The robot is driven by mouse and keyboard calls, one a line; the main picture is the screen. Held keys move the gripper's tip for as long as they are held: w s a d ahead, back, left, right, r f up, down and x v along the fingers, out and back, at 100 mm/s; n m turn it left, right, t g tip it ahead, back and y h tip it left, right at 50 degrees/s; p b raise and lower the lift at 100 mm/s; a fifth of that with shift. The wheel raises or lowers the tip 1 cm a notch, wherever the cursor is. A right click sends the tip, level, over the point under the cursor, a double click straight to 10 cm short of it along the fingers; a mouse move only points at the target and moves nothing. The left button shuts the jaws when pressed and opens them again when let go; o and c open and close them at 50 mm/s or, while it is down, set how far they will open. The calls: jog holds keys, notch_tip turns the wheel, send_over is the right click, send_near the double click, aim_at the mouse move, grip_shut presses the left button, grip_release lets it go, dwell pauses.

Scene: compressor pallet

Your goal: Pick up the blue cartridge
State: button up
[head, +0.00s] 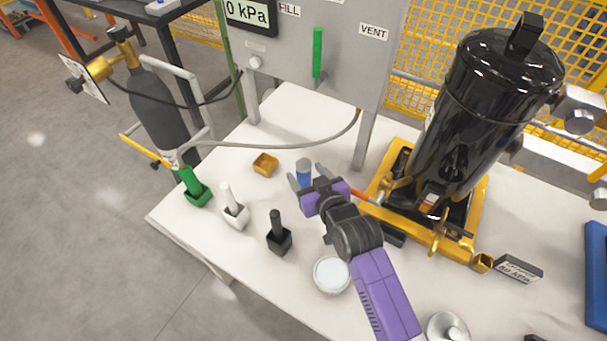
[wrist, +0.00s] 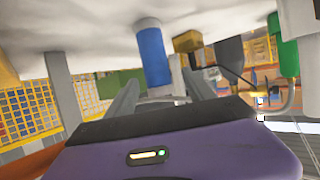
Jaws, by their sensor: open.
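The blue cartridge (head: 304,180) stands upright on the white table, with a grey top. My gripper (head: 307,177) is open, with one finger on each side of the cartridge in the head view. In the wrist view, which shows the table at the top, the blue cartridge (wrist: 152,58) appears between the two grey fingers (wrist: 155,82). Gaps show beside it, and I cannot tell whether either finger touches it.
Green (head: 195,188), white (head: 235,210) and black (head: 279,235) handled blocks stand along the left side. The black compressor tank (head: 478,110) on its yellow base is at right. A grey panel (head: 335,45) rises behind on posts.

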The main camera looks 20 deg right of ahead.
jog(key=shift+x, duration=2.95)
jog(key=shift+d+r, duration=0.15)
grip_shut()
